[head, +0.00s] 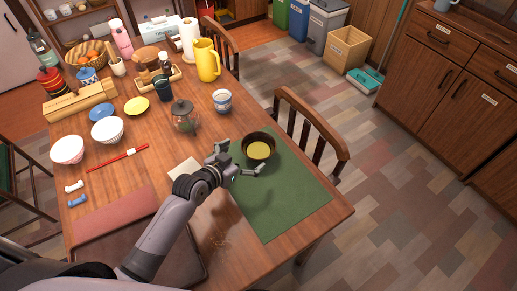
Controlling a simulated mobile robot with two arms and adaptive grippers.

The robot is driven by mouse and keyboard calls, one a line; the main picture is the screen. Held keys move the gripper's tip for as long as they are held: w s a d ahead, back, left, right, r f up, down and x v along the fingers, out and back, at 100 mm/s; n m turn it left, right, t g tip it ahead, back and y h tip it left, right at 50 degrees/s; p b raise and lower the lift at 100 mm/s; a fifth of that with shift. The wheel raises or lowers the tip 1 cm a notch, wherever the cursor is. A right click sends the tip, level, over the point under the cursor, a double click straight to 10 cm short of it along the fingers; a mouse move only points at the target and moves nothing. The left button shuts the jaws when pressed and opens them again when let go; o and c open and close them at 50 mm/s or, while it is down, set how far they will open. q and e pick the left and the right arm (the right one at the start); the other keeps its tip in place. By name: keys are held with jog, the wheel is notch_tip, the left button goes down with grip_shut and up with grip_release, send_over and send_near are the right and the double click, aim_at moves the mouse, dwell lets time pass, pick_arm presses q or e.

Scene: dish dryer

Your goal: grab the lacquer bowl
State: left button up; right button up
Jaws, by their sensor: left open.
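A dark, round lacquer bowl (258,139) with a yellow inside sits at the far left part of the green mat (291,207), near the table's far edge. My left gripper (242,158) is open at the bowl's near left side. One finger points towards the bowl's left and the other reaches along its near side. I cannot tell whether either finger touches the bowl. The bowl looks upright. My right gripper is not in view.
A lidded glass jar (184,117) and a patterned cup (222,101) stand left of and beyond the bowl. A yellow pitcher (207,62) stands further back. A chair (311,127) is close behind the bowl. The mat's right part is clear.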

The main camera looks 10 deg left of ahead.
aim_at(266, 140)
pick_arm(q)
jog(key=x, duration=0.3)
jog(key=shift+r+x, duration=0.15)
jog(key=shift+x, duration=1.2)
jog(key=shift+r+x, duration=0.1)
jog(key=shift+x, duration=1.25)
jog(key=shift+d, duration=0.1)
jog(key=shift+c, duration=0.6)
jog(key=c, duration=0.8)
jog(key=shift+o, duration=0.2)
jog(key=shift+r, duration=0.2)
